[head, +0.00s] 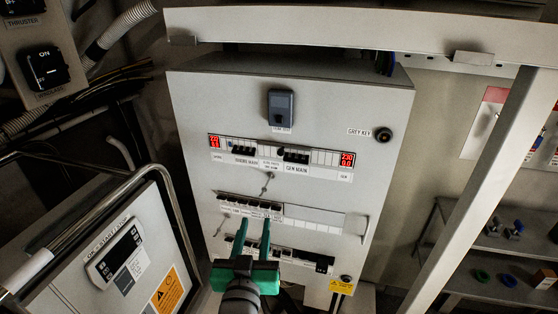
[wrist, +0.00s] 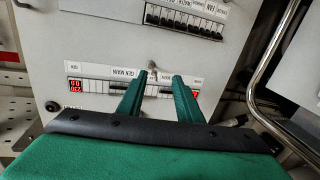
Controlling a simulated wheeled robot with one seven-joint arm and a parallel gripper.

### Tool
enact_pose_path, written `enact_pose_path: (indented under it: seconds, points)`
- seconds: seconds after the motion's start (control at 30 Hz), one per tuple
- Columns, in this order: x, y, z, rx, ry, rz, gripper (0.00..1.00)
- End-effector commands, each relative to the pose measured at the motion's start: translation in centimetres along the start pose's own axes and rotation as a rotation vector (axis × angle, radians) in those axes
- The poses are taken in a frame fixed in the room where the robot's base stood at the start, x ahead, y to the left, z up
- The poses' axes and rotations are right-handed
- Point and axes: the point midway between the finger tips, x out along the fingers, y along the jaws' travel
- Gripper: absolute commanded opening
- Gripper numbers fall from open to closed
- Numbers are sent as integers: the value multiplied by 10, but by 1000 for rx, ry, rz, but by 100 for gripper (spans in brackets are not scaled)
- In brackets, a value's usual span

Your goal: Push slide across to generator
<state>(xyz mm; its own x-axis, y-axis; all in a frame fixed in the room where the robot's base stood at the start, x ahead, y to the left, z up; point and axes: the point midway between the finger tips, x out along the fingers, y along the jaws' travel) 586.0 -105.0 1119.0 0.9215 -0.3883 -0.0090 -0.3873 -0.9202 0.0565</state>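The grey panel (head: 330,100) carries a breaker row with SHORE MAIN (head: 244,151) on the left and GEN MAIN (head: 296,157) on the right in the head view. A small metal piece, seemingly the slide (head: 268,177), sits just below and between the two; its exact position is hard to read. My gripper (head: 253,221) is lower in the head view, its two green fingers apart with nothing between them. The wrist view shows the panel upside down. There my gripper (wrist: 158,77) overlaps the breaker row, and the small metal piece (wrist: 152,72) appears between the fingertips.
Two more breaker rows lie below; my gripper partly covers them in the head view. A raised cover edge (head: 357,228) is at the middle row's right end. A bent metal rail (head: 165,190) and a controller box (head: 120,255) stand left. A pale post (head: 480,190) slants at right.

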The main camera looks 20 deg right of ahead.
Motion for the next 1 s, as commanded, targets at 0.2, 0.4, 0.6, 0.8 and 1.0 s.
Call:
enact_pose_path:
  seconds: [0.2, 0.4, 0.6, 0.8, 1.0]
  points:
    - [15, 20, -72, 109, 21, 91, 32]
    - [16, 33, -110, 185, 20, 139, 32]
    - [18, 38, -121, 213, 17, 156, 32]
    - [40, 43, -121, 213, 16, 157, 32]
    - [76, 48, -121, 213, 15, 157, 32]
